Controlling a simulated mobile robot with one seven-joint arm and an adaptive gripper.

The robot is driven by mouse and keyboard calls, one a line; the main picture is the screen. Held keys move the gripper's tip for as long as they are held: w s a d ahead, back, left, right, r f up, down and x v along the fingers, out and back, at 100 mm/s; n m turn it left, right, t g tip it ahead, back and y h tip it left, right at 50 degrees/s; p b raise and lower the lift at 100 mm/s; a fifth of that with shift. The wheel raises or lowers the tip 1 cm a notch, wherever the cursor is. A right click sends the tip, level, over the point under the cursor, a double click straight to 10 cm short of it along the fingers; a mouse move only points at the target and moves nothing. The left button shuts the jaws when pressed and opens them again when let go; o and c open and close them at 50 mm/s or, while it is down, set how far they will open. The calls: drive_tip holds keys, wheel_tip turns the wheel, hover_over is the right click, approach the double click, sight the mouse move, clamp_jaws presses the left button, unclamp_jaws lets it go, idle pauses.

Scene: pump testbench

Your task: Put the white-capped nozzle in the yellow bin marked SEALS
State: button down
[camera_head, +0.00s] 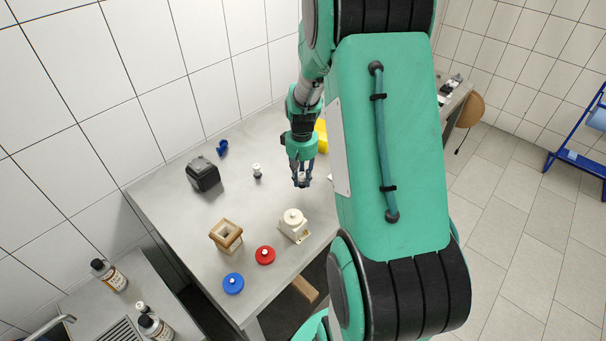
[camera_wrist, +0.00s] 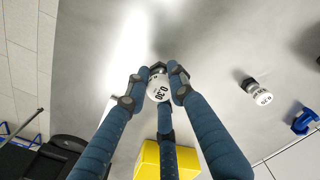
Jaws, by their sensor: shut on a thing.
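My gripper (camera_head: 302,182) is shut on a small white-capped nozzle and holds it above the grey table. In the wrist view its three blue fingers close around the nozzle (camera_wrist: 158,89), whose white cap reads 0.30. A yellow bin (camera_head: 320,136) stands behind my gripper, mostly hidden by my arm. It also shows in the wrist view (camera_wrist: 148,165), partly behind a finger; no marking on it is visible. A second white-capped nozzle (camera_head: 257,171) stands on the table left of my gripper; it also shows in the wrist view (camera_wrist: 257,92).
A black block (camera_head: 203,174) and a blue fitting (camera_head: 222,147) lie at the left. The table between them is clear.

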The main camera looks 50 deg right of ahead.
drive_tip(key=w+d+r+m, duration=0.4)
drive_tip(key=w+d+m, duration=0.35)
drive_tip(key=d, duration=0.55)
drive_tip(key=r+m+p, duration=0.1)
drive_tip(key=r+m, duration=0.1)
drive_tip(key=m, duration=0.5)
hover_over(321, 135)
drive_tip(key=s+a, duration=0.3)
drive_tip(key=a, duration=0.1)
drive_tip(key=shift+s+d+f+n, duration=0.1)
drive_tip(key=shift+d+f+n, duration=0.05)
drive_tip(key=shift+f+n, duration=0.1)
drive_tip(key=shift+f+b, duration=0.45)
drive_tip(key=shift+f, duration=2.6)
drive_tip(key=shift+f+b, duration=0.35)
drive_tip(key=shift+f, duration=1.55)
drive_tip(key=shift+f, duration=0.1)
